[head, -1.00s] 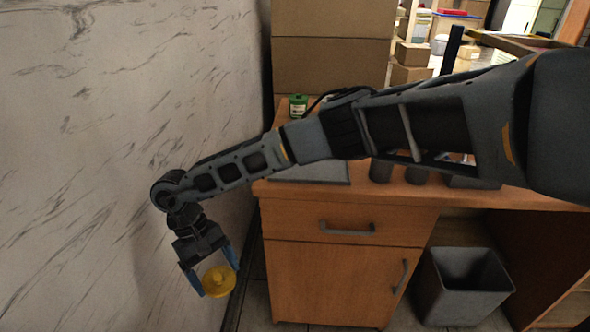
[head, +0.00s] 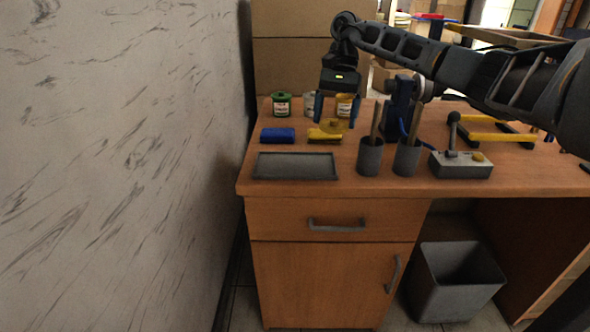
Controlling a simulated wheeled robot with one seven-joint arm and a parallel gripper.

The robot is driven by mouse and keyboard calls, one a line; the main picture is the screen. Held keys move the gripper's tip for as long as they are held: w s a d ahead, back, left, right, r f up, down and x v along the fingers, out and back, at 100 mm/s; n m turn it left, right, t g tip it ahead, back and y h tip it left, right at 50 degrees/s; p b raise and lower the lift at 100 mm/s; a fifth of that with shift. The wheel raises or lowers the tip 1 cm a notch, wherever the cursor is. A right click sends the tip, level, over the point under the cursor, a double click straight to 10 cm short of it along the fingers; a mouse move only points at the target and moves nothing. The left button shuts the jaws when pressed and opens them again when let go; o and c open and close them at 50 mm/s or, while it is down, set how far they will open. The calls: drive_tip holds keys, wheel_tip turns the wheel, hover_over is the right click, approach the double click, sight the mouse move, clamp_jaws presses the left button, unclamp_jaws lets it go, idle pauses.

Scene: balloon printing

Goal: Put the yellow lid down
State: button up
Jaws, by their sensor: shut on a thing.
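The yellow lid (head: 333,126) is round and is held between the two blue-tipped fingers of my gripper (head: 335,120). My gripper points down over the back part of the wooden desk (head: 275,193), above or just behind a yellow brush (head: 325,139). The lid overlaps the brush and a yellow-labelled jar (head: 345,106) in the picture. I cannot tell the exact height of the lid above the desk top.
A green jar (head: 281,104) and a grey-white jar (head: 309,103) stand at the back left. A blue block (head: 278,135) and an empty grey tray (head: 296,166) lie nearer. Two grey cups (head: 370,158) with sticks and a control box (head: 461,165) stand to the right.

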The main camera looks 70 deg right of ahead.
drive_tip(key=shift+s+d+r, duration=0.15)
drive_tip(key=shift+s+d, duration=0.2)
drive_tip(key=shift+s, duration=0.2)
drive_tip(key=p, duration=0.2)
hover_over(294, 166)
drive_tip(key=d, duration=0.1)
drive_tip(key=f, duration=0.6)
drive_tip(key=shift+s+d+f, duration=0.1)
drive_tip(key=shift+d+f, duration=0.1)
drive_tip(key=shift+f, duration=0.15)
drive_tip(key=shift+f+p, duration=0.5)
drive_tip(key=shift+f, duration=1.6)
drive_tip(key=shift+f, duration=0.15)
drive_tip(key=o, duration=0.8)
drive_tip(key=shift+c, duration=0.2)
